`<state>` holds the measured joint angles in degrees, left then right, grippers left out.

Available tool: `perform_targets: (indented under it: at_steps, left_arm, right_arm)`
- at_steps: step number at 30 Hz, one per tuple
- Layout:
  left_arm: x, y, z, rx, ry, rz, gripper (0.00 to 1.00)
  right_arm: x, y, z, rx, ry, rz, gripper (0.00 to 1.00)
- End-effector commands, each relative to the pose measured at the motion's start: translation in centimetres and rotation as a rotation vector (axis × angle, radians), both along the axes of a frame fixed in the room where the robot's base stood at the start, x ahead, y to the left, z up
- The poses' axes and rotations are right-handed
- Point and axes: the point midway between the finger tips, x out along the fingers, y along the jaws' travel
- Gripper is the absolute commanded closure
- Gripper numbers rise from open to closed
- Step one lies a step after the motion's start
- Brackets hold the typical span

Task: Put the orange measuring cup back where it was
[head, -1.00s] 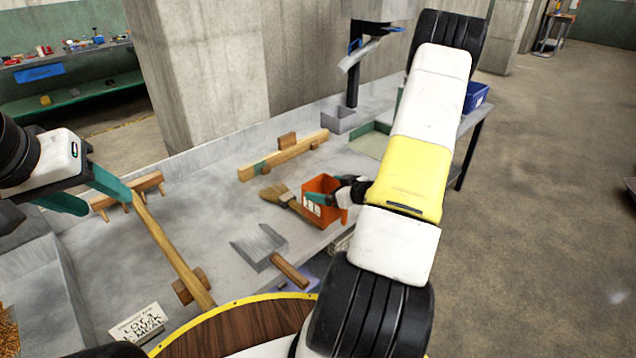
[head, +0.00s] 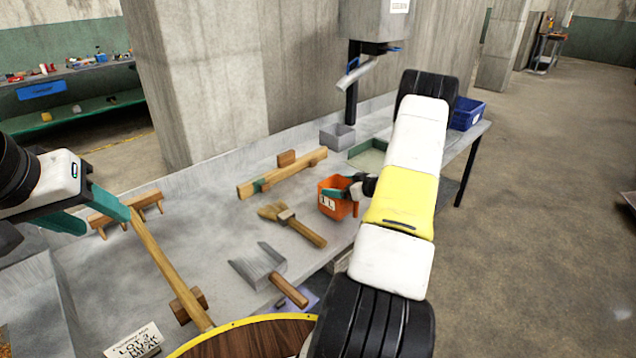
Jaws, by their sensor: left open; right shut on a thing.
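The orange measuring cup (head: 337,205) is in the middle of the head view, over the right part of the grey table. It looks roughly upright and has a white label on its side. My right gripper (head: 345,191) is shut on the cup at its rim or handle side; the arm hides part of the grip. I cannot tell whether the cup's bottom touches the table. My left gripper (head: 92,217) is open and empty at the left, above the table near the wooden rake.
A brush (head: 290,222) lies left of the cup, and a metal scoop (head: 262,267) in front. A wooden bar (head: 283,173), a grey bin (head: 338,136) and a green-edged tray (head: 368,156) are behind. A wooden rake (head: 165,255) lies left. A blue bin (head: 466,114) stands far right.

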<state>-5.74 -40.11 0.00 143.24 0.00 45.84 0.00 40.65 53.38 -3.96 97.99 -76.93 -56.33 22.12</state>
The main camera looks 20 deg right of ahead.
Motion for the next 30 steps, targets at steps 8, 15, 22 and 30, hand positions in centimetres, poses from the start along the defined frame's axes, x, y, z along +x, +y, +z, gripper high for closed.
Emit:
perform_targets:
  at_steps: [8,15,22,30]
  left_arm:
    - [0.0,0.0,0.0,0.0,0.0,0.0,0.49]
    - [0.0,0.0,0.0,0.0,0.0,0.0,0.49]
    - [0.0,0.0,0.0,0.0,0.0,0.0,0.49]
    - [0.0,0.0,0.0,0.0,0.0,0.0,0.49]
  right_arm:
    - [-0.1,0.0,-2.6,0.001,0.0,0.0,0.8]
    - [-0.1,0.0,-2.9,0.001,0.002,-0.001,0.8]
    - [-0.1,0.0,-3.0,0.0,0.001,0.0,0.0]
    - [-1.4,-0.6,-2.0,0.0,0.001,-0.004,0.0]
